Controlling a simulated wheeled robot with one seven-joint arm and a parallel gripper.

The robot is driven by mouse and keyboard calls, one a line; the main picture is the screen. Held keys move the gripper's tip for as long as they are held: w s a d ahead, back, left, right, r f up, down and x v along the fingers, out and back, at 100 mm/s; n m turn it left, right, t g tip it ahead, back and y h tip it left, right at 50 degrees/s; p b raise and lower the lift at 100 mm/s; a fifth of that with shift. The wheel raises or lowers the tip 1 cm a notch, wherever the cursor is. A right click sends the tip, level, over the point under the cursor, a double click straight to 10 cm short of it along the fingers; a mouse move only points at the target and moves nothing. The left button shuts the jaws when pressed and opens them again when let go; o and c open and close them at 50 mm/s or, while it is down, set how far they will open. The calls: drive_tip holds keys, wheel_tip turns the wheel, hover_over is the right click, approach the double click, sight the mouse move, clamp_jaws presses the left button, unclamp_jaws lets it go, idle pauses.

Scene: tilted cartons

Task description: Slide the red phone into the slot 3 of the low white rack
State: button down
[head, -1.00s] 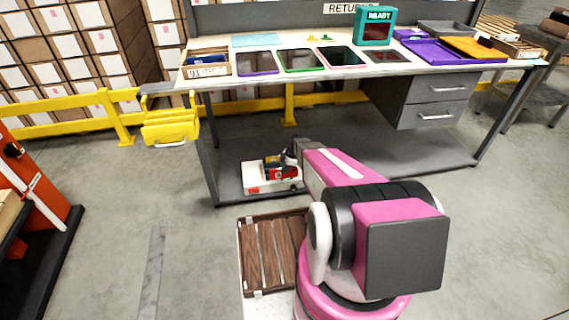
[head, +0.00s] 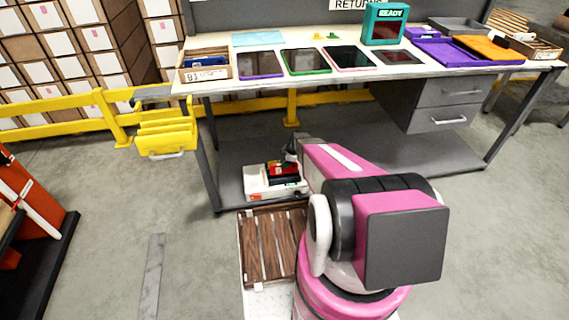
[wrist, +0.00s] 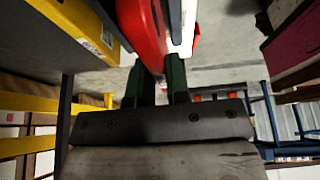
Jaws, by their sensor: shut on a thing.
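The low white rack (head: 258,183) stands on the grey lower shelf of the bench, with red and dark things at it. My gripper (wrist: 157,80) is shut on the red phone (wrist: 148,38), which shows between the two dark green fingers in the wrist view. In the head view my gripper (head: 291,153) is at the right side of the rack, partly hidden by my arm. The slots are too small to tell apart, and I cannot tell whether the phone is inside one.
The bench top (head: 350,76) above holds several framed trays, a teal READY box (head: 384,24) and a wooden bin (head: 206,73). Grey drawers (head: 437,105) hang at the right. A yellow bin (head: 166,136) is by the left leg.

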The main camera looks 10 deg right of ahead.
sight(285, 173)
drive_tip(key=shift+f, duration=2.35)
drive_tip(key=shift+f, duration=0.3)
drive_tip(key=c, duration=1)
unclamp_jaws()
drive_tip(key=v, duration=1)
drive_tip(key=shift+d+r, duration=0.25)
drive_tip(key=shift+r, duration=0.1)
drive_tip(key=shift+r, duration=0.1)
